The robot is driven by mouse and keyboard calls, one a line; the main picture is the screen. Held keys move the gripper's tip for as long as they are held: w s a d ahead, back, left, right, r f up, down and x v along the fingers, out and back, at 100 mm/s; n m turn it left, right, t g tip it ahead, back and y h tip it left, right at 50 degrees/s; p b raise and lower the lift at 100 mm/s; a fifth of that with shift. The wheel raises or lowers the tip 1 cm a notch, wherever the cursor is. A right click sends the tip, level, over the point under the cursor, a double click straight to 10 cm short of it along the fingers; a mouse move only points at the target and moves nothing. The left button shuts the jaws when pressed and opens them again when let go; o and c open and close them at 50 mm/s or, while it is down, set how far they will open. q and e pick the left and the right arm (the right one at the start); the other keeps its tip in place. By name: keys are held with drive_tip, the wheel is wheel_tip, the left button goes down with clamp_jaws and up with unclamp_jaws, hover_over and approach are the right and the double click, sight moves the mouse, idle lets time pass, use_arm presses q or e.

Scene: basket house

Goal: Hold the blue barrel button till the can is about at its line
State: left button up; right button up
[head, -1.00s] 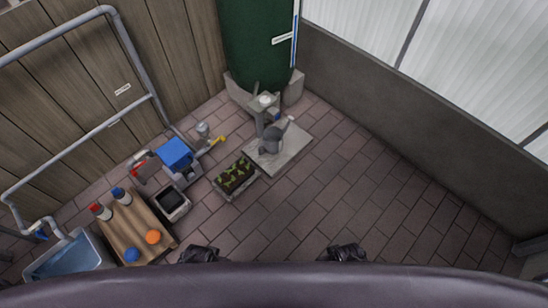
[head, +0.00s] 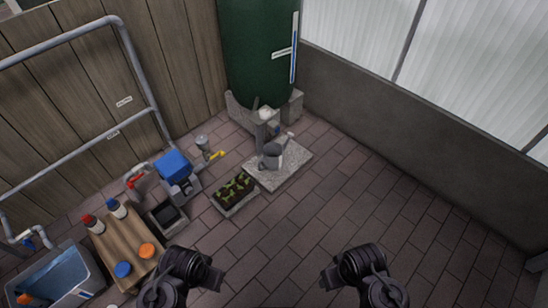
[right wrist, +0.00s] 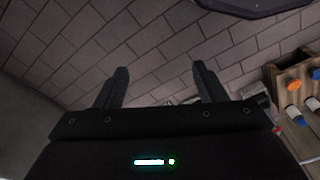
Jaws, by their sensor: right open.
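The green barrel (head: 258,60) stands in the far corner with a blue level strip (head: 294,50) on its side. The grey watering can (head: 271,156) stands on a pale stone slab (head: 287,170) below the barrel. A small blue spot (head: 276,132) shows by the post over the can; I cannot tell if it is the button. My left gripper (head: 217,278) is low in the head view, and its jaw opening is unclear. My right gripper (head: 327,280) is low and right of centre. The right wrist view shows its fingers apart and empty (right wrist: 160,82). Both are well short of the can.
A planter (head: 234,193) sits left of the slab. Further left are a blue-topped pump (head: 175,165), a dark tray (head: 166,215), a wooden rack (head: 108,240) with bottles, and a blue tub (head: 85,290). Pipes line the fence. The paving right of the slab is clear.

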clamp_jaws()
idle(1.5)
